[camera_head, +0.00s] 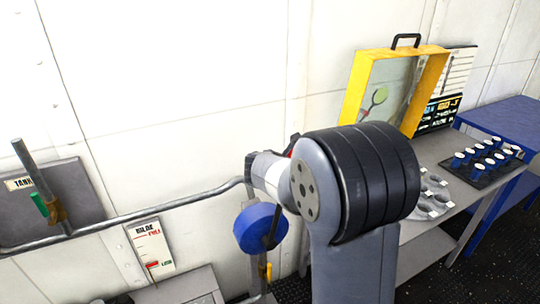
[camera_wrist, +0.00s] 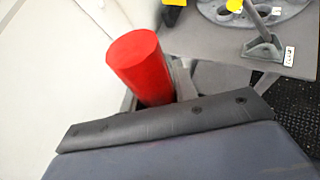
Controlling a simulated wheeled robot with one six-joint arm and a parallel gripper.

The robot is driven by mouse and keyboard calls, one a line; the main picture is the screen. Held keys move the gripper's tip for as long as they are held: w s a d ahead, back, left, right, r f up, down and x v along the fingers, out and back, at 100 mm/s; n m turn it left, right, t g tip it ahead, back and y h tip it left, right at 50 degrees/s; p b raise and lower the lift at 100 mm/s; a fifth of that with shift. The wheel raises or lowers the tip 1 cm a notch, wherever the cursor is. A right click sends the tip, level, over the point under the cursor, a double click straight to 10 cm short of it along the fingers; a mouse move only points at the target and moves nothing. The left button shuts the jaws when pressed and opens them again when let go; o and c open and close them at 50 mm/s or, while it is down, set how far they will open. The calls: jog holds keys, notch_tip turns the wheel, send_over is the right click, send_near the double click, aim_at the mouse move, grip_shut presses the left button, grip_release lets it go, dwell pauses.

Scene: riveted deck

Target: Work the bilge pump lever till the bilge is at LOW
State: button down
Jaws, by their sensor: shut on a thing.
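The bilge gauge (camera_head: 152,247) is a white plate on the wall, low left of centre in the head view. Its red marker (camera_head: 152,264) stands low on the scale, beside the LOW mark. A red cylindrical grip (camera_wrist: 140,65), which looks like the pump lever's handle, stands tilted in the wrist view. My gripper (camera_wrist: 165,120) shows there as a dark pad and grey body against the grip's lower end, shut on it. The contact is partly hidden. In the head view my arm covers most of the gripper and lever; only a sliver of red (camera_head: 292,145) shows.
A pipe (camera_head: 140,213) runs along the wall to a grey tank panel (camera_head: 50,200) at left. A blue round part (camera_head: 260,228) hangs beside my arm. At right, a grey bench (camera_head: 440,150) bears a yellow-framed case (camera_head: 358,88) and a dark tray (camera_head: 480,172).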

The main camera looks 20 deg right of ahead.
jog(key=w+d+f+y+p, duration=0.1)
jog(key=d+f+p, duration=0.1)
jog(key=d, duration=0.3)
jog(key=shift+d+m+g+y+p, duration=0.3)
jog(key=shift+d+m+y+p, duration=0.1)
jog(key=shift+p, duration=0.25)
jog(key=shift+f, duration=0.1)
jog(key=c, duration=1.1)
grip_release()
jog(key=shift+a, duration=0.1)
jog(key=v, duration=1)
jog(key=shift+s+a+r, duration=0.15)
jog(key=shift+s+r, duration=0.05)
jog(key=shift+r, duration=0.1)
